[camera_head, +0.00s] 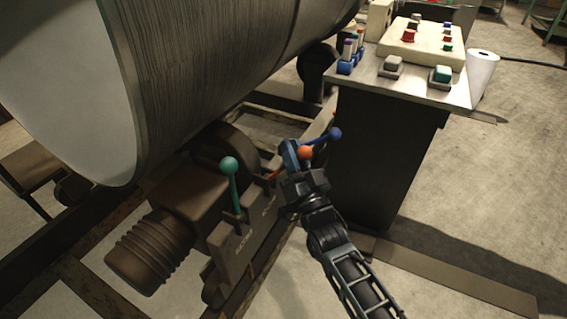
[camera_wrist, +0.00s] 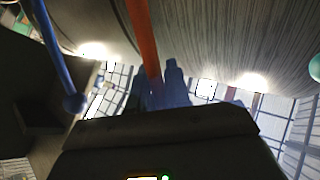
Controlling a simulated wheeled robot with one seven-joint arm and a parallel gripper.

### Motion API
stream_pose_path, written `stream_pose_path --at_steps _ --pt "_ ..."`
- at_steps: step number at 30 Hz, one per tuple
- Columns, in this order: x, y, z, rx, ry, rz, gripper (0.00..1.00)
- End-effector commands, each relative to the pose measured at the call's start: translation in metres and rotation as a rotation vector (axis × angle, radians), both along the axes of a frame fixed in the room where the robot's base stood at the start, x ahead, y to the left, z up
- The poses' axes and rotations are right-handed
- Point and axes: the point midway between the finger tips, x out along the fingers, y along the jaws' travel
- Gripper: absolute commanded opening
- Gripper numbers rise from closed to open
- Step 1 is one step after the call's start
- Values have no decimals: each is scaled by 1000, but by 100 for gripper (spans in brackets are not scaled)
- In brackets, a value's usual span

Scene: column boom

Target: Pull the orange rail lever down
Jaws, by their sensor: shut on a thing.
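The orange lever's round knob (camera_head: 306,152) shows at my gripper (camera_head: 299,164) in the head view, beside the fingers. A short piece of its orange rod shows to the left, and the rest is hidden by my gripper. In the wrist view the orange rod (camera_wrist: 142,38) runs from the top edge down to my gripper's fingers (camera_wrist: 160,92), which are shut on the lever. The knob itself cannot be made out there.
A blue lever (camera_head: 334,133) stands close to the right of my gripper, also in the wrist view (camera_wrist: 74,102). A green lever (camera_head: 228,166) stands upright to the left. A large cylinder (camera_head: 215,60) lies above left. A control desk (camera_head: 455,98) stands at the right.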

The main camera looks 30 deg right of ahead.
Motion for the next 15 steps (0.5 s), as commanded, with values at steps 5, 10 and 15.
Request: stream_pose_path --at_steps 5,10,15 --pt "-9 -6 -16 59 -81 0 0" --pt "-15 -10 -19 101 -139 1 0" --pt "-19 -13 -21 129 -176 -1 0"
